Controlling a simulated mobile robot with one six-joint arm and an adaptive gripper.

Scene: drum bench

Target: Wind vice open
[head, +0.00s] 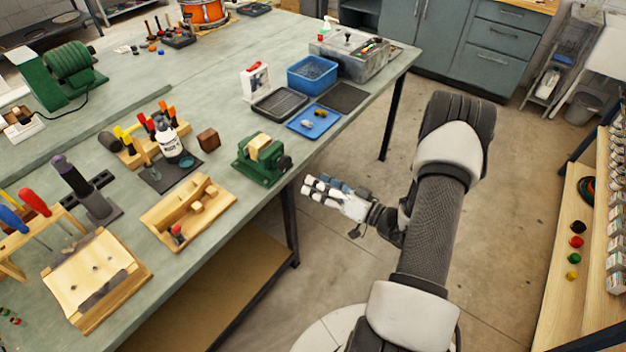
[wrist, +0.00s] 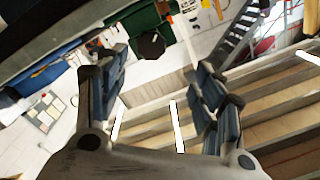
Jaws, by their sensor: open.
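The green vice (head: 262,165) stands at the bench's front edge, with a pale wooden block (head: 258,146) between its jaws. Its dark round end (head: 284,162) faces my gripper. The vice also shows in the wrist view (wrist: 146,20) as a green body at the top, with the dark knob (wrist: 151,45) between and beyond my fingers. My gripper (head: 312,187) is open and empty, out past the bench edge, to the right of the vice and apart from it. It also shows in the wrist view (wrist: 156,72), fingers spread wide. Any handle bar is too small to tell.
A blue tray (head: 329,129) with small parts, a black tray (head: 261,108) and a blue bin (head: 298,86) stand behind the vice. A wooden jig (head: 152,213) lies to its left.

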